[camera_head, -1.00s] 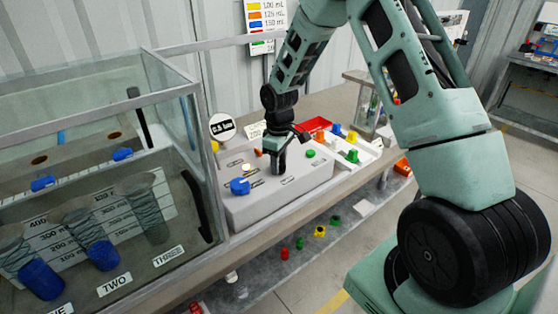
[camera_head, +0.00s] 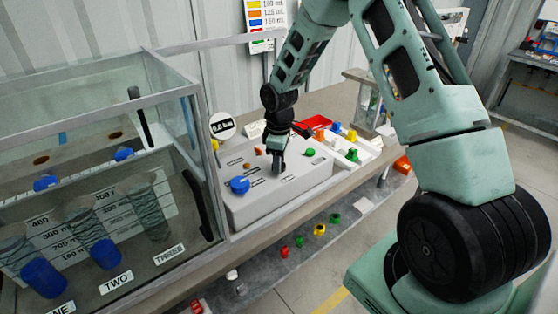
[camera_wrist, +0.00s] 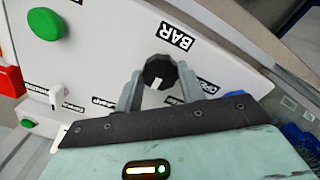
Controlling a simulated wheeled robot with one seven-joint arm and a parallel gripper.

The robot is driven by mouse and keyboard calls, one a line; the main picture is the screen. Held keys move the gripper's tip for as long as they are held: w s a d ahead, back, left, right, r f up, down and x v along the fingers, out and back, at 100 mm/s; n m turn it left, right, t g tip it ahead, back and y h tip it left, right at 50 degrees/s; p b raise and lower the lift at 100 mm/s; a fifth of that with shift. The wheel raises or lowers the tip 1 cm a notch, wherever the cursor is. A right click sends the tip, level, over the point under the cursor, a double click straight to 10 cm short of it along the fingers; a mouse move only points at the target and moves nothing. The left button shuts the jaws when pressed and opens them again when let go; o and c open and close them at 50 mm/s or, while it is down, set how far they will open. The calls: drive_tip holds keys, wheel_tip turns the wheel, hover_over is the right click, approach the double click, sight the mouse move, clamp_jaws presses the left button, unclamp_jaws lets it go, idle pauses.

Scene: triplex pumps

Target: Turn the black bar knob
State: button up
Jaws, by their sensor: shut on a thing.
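The black bar knob (camera_wrist: 158,68) is a round, ridged black knob with a white pointer mark. It sits on the white control panel (camera_wrist: 120,45) next to the label "BAR" (camera_wrist: 177,37) in the wrist view. My gripper (camera_wrist: 161,74) has its two grey fingers on opposite sides of the knob and is shut on it. In the head view my gripper (camera_head: 279,163) points down onto the top of the light grey control box (camera_head: 250,208). The knob is hidden there by the gripper.
A blue button (camera_head: 240,185) and a green button (camera_head: 310,152) are on the same box. A glass tank (camera_head: 150,45) with measuring cylinders stands at the left. Coloured parts lie in the white tray (camera_head: 368,153) to the right. A shelf below holds several coloured buttons.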

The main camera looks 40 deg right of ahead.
drive_tip(key=o, duration=1)
drive_tip(key=shift+r, duration=0.15)
wheel_tip(320, 180, up, 17)
drive_tip(key=b, duration=0.2)
drive_tip(key=shift+r+b, duration=0.1)
drive_tip(key=shift+b, duration=0.25)
